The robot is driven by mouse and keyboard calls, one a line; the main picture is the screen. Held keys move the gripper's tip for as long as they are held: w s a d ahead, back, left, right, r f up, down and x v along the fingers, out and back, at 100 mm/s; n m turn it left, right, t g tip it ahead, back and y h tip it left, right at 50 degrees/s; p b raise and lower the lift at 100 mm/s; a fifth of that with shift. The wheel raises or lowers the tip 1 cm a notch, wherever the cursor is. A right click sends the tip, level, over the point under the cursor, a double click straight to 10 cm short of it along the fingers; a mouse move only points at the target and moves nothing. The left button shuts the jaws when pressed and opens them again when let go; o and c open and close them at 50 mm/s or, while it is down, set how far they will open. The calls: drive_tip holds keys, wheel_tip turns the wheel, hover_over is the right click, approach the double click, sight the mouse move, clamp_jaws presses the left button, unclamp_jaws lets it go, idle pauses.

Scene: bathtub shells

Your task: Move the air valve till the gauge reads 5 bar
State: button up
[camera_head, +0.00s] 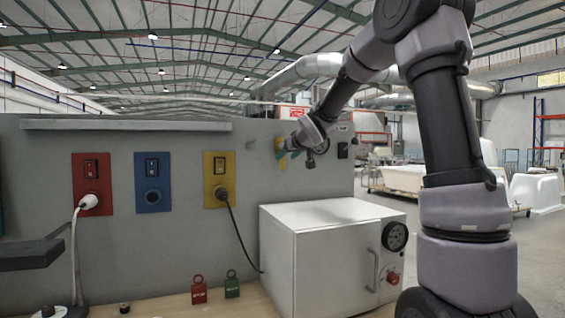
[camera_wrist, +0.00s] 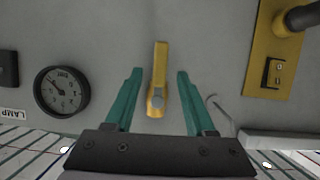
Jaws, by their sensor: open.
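The yellow air valve lever (camera_wrist: 160,65) is on the grey panel in the wrist view, its grey pivot (camera_wrist: 158,101) at the lower end. That view is upside down, so the lever hangs down from its pivot; its yellow part (camera_head: 282,165) shows below my gripper in the head view. My gripper (camera_wrist: 157,75) is open, one teal finger on each side of the lever, with gaps on both sides. The round gauge (camera_wrist: 61,91) is left of the valve in the wrist view; its needle is too small to read surely. In the head view my gripper (camera_head: 284,149) is at the panel.
A white oven-like box (camera_head: 320,245) with its own dial (camera_head: 395,236) and red knob stands below. Red, blue (camera_head: 153,183) and yellow (camera_head: 219,180) socket plates are on the panel, cables plugged into two. Red and green padlocks (camera_head: 232,285) stand on the bench.

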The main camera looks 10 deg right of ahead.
sight(283, 159)
drive_tip(key=shift+x, duration=2.7)
clamp_jaws()
